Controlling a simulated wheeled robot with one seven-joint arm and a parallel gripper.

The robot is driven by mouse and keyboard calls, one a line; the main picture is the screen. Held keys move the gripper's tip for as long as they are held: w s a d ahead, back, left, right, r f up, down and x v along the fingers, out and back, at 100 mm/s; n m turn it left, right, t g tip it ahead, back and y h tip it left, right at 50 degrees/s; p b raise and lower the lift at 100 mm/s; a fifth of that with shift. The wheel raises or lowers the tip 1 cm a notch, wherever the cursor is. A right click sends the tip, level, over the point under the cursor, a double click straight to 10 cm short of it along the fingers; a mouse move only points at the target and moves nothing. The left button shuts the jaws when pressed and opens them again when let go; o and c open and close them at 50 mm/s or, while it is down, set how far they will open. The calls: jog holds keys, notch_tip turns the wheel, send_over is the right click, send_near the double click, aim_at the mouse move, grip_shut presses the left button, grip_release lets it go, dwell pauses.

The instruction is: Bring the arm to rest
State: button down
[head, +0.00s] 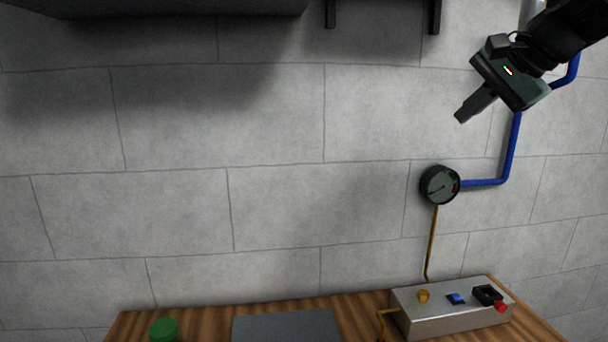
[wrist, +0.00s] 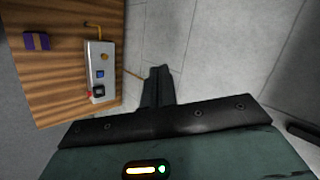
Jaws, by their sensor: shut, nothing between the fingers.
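My gripper (head: 462,117) is in the upper right of the head view, in front of the tiled wall and above the round gauge. Its fingers are together and empty, pointing down and to the left. My arm reaches in from the top right corner of the head view.
A metal control box (head: 455,310) with a blue switch and red knob stands on the wooden bench (head: 360,318). A round gauge (head: 439,185) with a blue pipe (head: 513,145) is on the wall. A green object (head: 164,330) and grey plate (head: 287,325) lie left.

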jog(key=s+a+f+n+g+b, duration=0.1)
jog(key=s+a+f+n+g, duration=0.1)
jog(key=s+a+f+n, duration=0.45)
jog(key=s+a+f+n+g+b, duration=0.2)
jog(key=s+a+f+g, duration=0.15)
jog(key=a+f, duration=0.65)
jog(key=s+a+f+n+g+h+b, duration=0.1)
jog(key=s+f+n+g+h+b, duration=0.1)
jog(key=s+f+n, duration=0.9)
jog(key=s+f+h, duration=0.1)
jog(key=s+f, duration=0.6)
jog(key=s, duration=0.2)
jog(key=shift+a+f, duration=0.25)
jog(key=shift+f, duration=0.05)
jog(key=shift+w+g, duration=0.1)
jog(key=shift+g, duration=0.15)
